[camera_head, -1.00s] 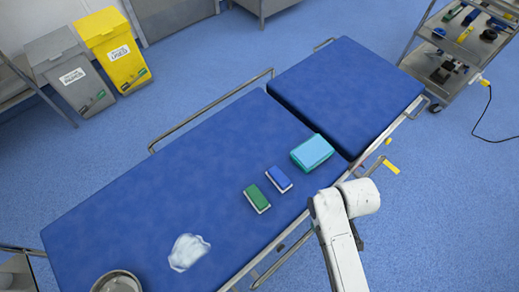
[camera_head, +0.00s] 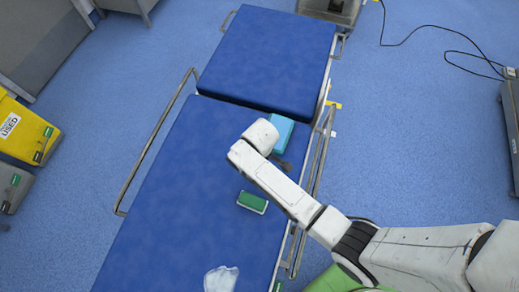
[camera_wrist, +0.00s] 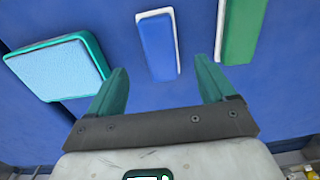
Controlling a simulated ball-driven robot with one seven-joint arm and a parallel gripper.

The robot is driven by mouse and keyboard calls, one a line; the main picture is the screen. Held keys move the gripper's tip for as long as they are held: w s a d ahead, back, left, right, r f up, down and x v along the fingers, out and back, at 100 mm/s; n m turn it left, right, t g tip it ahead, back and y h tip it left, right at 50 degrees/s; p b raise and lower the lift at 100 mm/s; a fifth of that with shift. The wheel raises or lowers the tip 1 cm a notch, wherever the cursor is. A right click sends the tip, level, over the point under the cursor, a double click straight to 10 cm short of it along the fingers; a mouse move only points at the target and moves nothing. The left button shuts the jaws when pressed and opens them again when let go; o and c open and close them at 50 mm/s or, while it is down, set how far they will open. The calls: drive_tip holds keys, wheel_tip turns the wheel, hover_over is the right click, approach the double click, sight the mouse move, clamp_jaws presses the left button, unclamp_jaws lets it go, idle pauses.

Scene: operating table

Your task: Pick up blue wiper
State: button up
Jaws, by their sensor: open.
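The blue wiper (camera_wrist: 158,46), a small blue block with a white edge, lies on the blue operating table (camera_head: 165,190). In the wrist view it is ahead of my gripper (camera_wrist: 162,84), roughly in line with the gap between the two green fingers. The fingers are apart with nothing between them. In the head view my arm hides the blue wiper, and my gripper's fingers cannot be made out there. My wrist is over the table beside the light-blue box.
A green wiper (camera_head: 252,202) lies beside the blue wiper; it also shows in the wrist view (camera_wrist: 242,28). A light-blue box (camera_head: 281,132) lies on the other side, also in the wrist view (camera_wrist: 58,70). A crumpled white cloth (camera_head: 221,279) lies nearer. Side rails (camera_head: 150,150) edge the table.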

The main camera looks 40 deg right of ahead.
drive_tip(key=shift+s+f, duration=0.2)
drive_tip(key=shift+f, duration=2.7)
drive_tip(key=c, duration=1.1)
drive_tip(key=shift+c, duration=0.2)
drive_tip(key=shift+r, duration=0.1)
